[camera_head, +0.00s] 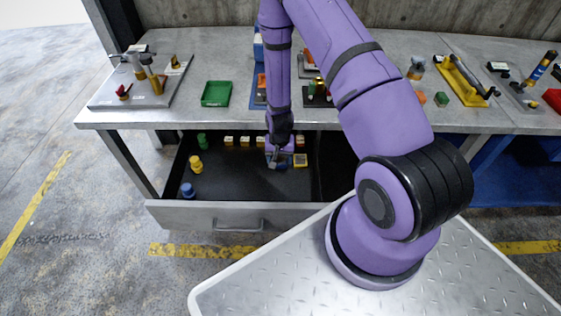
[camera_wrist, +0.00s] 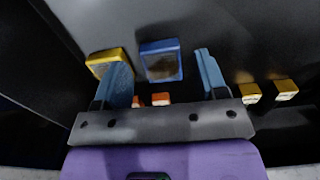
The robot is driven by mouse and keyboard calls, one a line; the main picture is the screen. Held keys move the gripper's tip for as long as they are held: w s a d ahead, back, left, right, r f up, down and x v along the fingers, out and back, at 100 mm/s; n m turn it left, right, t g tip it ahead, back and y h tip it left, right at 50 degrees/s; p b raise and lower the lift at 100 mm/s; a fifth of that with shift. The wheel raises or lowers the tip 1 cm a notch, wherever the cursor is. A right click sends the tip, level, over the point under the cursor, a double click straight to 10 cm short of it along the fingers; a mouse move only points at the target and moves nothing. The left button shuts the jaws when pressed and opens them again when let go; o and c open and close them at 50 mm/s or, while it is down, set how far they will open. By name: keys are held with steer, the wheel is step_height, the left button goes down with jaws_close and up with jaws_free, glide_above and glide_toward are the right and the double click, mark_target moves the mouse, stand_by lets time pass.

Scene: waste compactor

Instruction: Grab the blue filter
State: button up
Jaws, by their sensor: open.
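The blue filter (camera_wrist: 147,48) is a square blue frame with a brownish-grey centre, lying on the dark floor of the open drawer. In the head view only a small part of the blue filter (camera_head: 281,167) shows below my gripper (camera_head: 278,157). My gripper points down into the drawer. In the wrist view its blue fingers stand apart, one on each side of the filter, and my gripper (camera_wrist: 162,66) is open and empty. Whether the fingers are level with the filter, I cannot tell.
A yellow filter (camera_head: 300,160) lies just right of my gripper; it also shows beside the left finger in the wrist view (camera_wrist: 104,60). Several small yellow-and-white blocks (camera_head: 237,141) line the drawer's back. Green, yellow and blue pieces (camera_head: 195,164) stand at its left. The worktop (camera_head: 215,50) overhangs the drawer (camera_head: 180,213).

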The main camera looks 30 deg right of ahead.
mark_target(280, 164)
steer(key=shift+w+d+f, duration=0.15)
steer(key=shift+d+f, duration=0.05)
steer(key=shift+f, duration=0.9)
steer(key=shift+w+d+f, duration=0.1)
steer(key=shift+d+f, duration=0.05)
steer(key=shift+f, duration=0.95)
steer(key=shift+c, duration=0.5)
steer(key=c, duration=0.6)
steer(key=shift+r, duration=0.1)
